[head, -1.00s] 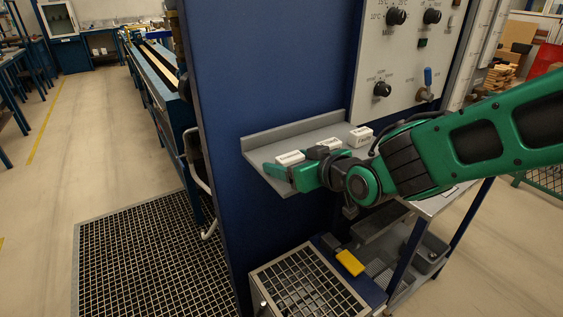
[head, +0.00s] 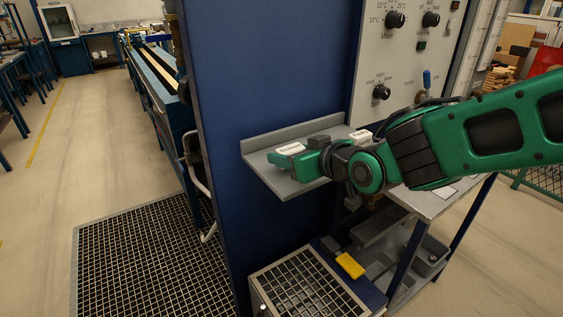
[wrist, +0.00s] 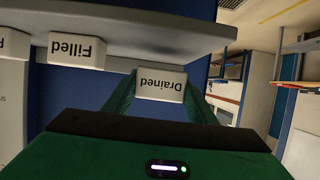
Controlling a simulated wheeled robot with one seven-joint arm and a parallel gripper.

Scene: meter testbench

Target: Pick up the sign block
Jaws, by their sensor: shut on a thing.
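A white sign block reading "Drained" (wrist: 160,86) is between my green fingers in the wrist view, where its text appears upside down. In the head view this block (head: 291,149) shows at the left end of the grey shelf (head: 290,191). My gripper (head: 288,158) is shut on it. The block appears slightly raised, but I cannot tell the exact gap to the shelf. A second block reading "Filled" (wrist: 76,50) stands beside it on the shelf; my gripper hides it in the head view.
A third white block (head: 360,136) is at the shelf's right end, partly behind my arm. The blue panel (head: 270,70) stands behind the shelf, and a control panel with knobs (head: 381,92) is to the right. A yellow object (head: 350,265) lies below.

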